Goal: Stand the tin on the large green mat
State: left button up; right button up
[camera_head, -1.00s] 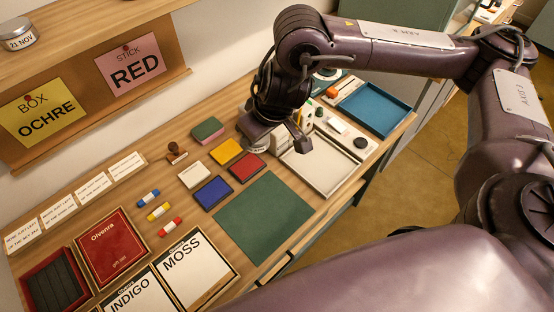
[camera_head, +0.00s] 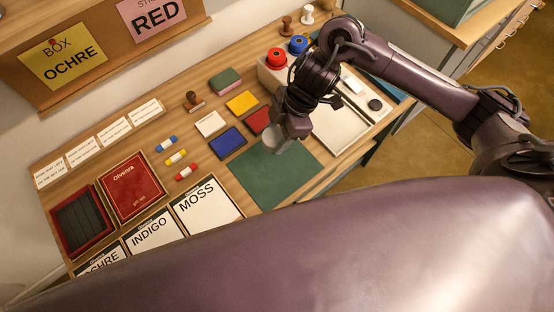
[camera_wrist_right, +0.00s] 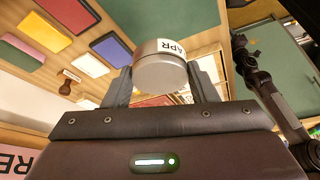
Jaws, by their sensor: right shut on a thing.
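The tin (camera_wrist_right: 160,68) is a short grey metal cylinder with a white label reading "APR". My right gripper (camera_wrist_right: 158,88) is shut on it, with one finger on each side. In the head view the tin (camera_head: 274,147) shows partly below my right gripper (camera_head: 287,137), at the far edge of the large green mat (camera_head: 265,182). The mat lies flat and its bare surface shows, also beyond the tin in the wrist view (camera_wrist_right: 165,15). Whether the tin touches the mat I cannot tell. My left gripper is not in view.
A red pad (camera_head: 260,120) and a blue pad (camera_head: 220,142) lie behind the mat. A pale tray (camera_head: 345,132) is to its right. A card reading MOSS (camera_head: 207,203) is to its left. My own arm covers the foreground.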

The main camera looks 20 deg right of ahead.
notch_tip(320, 180, down, 9)
jog(key=shift+f, duration=2.65)
jog(key=shift+b, duration=0.3)
jog(key=o, duration=1)
jog(key=v, duration=1.2)
jog(key=shift+r, duration=0.1)
jog(key=shift+s, duration=0.1)
